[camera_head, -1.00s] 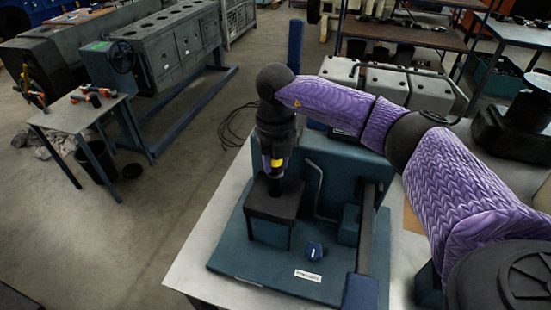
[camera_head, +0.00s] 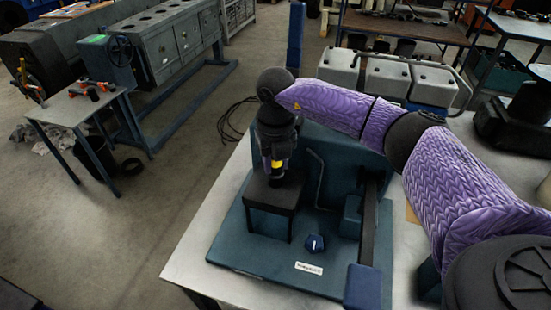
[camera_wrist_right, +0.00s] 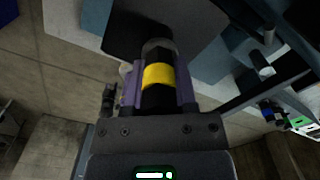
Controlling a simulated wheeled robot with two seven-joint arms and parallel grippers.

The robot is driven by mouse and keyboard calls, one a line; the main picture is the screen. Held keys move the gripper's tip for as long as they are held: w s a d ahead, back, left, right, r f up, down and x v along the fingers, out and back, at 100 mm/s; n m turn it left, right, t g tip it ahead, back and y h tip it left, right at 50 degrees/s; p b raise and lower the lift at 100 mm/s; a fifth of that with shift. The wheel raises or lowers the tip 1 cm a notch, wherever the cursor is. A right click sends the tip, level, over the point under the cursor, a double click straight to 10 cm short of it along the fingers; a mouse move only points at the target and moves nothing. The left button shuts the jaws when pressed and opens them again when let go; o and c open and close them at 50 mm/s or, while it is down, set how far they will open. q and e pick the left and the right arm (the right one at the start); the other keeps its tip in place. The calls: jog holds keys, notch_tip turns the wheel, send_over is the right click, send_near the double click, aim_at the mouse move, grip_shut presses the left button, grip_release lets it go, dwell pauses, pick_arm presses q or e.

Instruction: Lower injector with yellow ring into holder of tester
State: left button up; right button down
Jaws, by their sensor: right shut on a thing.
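The injector with the yellow ring (camera_head: 277,164) is upright in my right gripper (camera_head: 276,152), directly above the dark holder (camera_head: 273,193) of the tester (camera_head: 260,262). The gripper is shut on it. In the right wrist view the yellow ring (camera_wrist_right: 158,75) shows between the two fingers (camera_wrist_right: 158,95), with the dark holder (camera_wrist_right: 150,30) beyond it. The injector's lower end meets or hides the holder's top; I cannot tell how deep it sits. My left gripper is not in view.
The tester stands on a light table (camera_head: 200,245). It has a blue knob (camera_head: 315,243), a bent pipe (camera_head: 318,175) and a lever arm (camera_head: 366,240) right of the holder. A grey engine cover (camera_head: 385,78) lies behind. A small table with tools (camera_head: 75,108) stands at left.

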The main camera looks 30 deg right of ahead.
dwell(0.3)
jog(key=shift+f, duration=0.1)
jog(key=shift+f+b, duration=0.4)
jog(key=shift+f, duration=0.2)
jog(key=shift+f+b, duration=0.4)
jog(key=shift+f, duration=0.3)
jog(key=shift+r, duration=0.1)
grip_release()
dwell(0.4)
